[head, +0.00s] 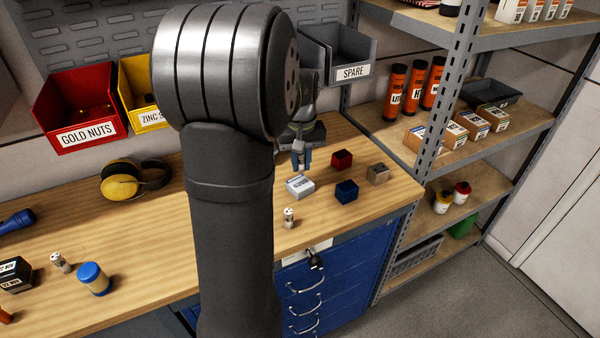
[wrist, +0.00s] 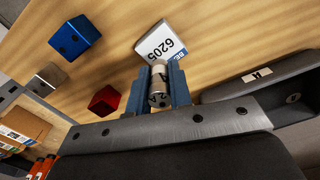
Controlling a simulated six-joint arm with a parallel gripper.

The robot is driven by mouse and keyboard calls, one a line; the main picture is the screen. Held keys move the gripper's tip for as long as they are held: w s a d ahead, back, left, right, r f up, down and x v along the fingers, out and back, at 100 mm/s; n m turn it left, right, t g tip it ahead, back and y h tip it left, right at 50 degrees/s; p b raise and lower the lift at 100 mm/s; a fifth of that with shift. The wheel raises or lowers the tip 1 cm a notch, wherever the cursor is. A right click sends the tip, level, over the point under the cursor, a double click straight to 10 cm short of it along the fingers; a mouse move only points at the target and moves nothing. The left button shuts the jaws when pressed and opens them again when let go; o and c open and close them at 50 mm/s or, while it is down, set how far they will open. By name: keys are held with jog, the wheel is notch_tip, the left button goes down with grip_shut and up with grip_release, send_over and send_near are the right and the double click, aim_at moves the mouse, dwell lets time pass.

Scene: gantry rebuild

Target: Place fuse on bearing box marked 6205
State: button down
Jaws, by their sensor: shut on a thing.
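My gripper (wrist: 162,88) is shut on a small cylindrical fuse (wrist: 159,84), its end facing the camera between the blue fingers in the wrist view. The white bearing box marked 6205 (wrist: 165,40) lies on the bench just beyond the fingertips in that view. In the head view my gripper (head: 301,160) is just above and behind the white bearing box (head: 299,187). The held fuse is too small to make out there. Whether the fuse touches the box I cannot tell.
Bins hang behind, including the SPARE bin (head: 350,60). My arm hides the bench middle.

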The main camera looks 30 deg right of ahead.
aim_at(300, 172)
jog(key=shift+w+a+f, duration=0.1)
jog(key=shift+w+f, duration=0.1)
jog(key=shift+f, duration=1.9)
jog(key=shift+f, duration=0.15)
jog(key=c, duration=1.3)
grip_release()
notch_tip(300, 172, up, 12)
jog(key=shift+r, duration=0.15)
